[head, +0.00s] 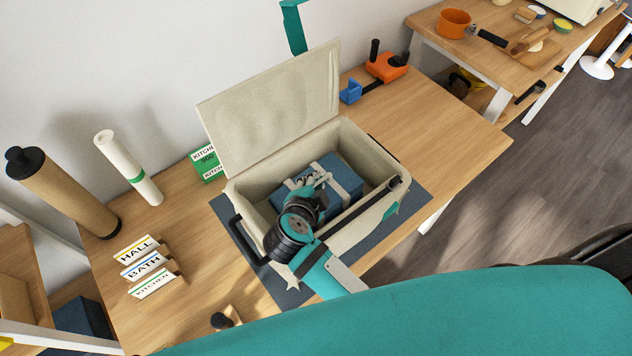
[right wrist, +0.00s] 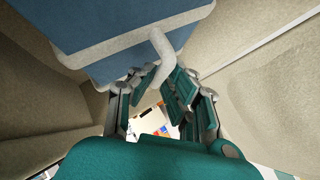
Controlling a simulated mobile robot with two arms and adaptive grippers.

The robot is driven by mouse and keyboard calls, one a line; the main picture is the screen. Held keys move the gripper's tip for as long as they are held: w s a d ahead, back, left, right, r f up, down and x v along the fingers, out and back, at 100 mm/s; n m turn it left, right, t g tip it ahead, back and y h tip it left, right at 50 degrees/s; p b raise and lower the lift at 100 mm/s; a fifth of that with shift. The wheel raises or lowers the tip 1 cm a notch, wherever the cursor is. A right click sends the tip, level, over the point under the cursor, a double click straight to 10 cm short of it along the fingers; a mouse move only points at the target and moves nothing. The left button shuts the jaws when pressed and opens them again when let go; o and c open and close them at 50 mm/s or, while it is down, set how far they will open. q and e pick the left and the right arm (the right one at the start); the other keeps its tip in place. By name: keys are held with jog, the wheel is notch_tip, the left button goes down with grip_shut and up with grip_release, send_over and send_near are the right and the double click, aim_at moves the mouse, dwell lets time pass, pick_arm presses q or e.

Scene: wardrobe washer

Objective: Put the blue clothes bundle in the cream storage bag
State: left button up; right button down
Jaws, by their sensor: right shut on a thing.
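The blue clothes bundle (head: 335,173) with pale straps is inside the open cream storage bag (head: 243,192), below its rim. The bag stands on the table with its lid (head: 275,105) raised at the back. My right gripper (head: 312,183) reaches into the bag from the front and is shut on the bundle at its strap. In the right wrist view, the blue bundle (right wrist: 130,35) fills the top, and its pale strap (right wrist: 163,45) runs down to the fingers. Cream bag walls show on both sides. The bundle's underside is hidden. My left gripper is not in view.
Label stands (head: 145,268) and two upright rolls, brown (head: 65,195) and white (head: 130,170), stand left of the bag. An orange device (head: 386,67) is behind right. The tabletop right of the bag is mostly clear. A second table (head: 490,50) holds an orange pot (head: 453,23).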

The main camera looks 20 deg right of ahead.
jog(key=shift+f, duration=0.2)
jog(key=c, duration=1.3)
grip_release()
jog(key=shift+o, duration=0.2)
jog(key=shift+s, duration=0.1)
jog(key=shift+s+a+r+p, duration=0.3)
jog(key=shift+r+p, duration=0.15)
jog(key=shift+p, duration=0.35)
jog(key=shift+s+a+r+p, duration=0.25)
jog(key=shift+s+r+p, duration=0.05)
jog(key=shift+s+p, duration=0.15)
jog(key=shift+p+v, duration=2.6)
jog(key=shift+v, duration=1.2)
jog(key=shift+f, duration=0.1)
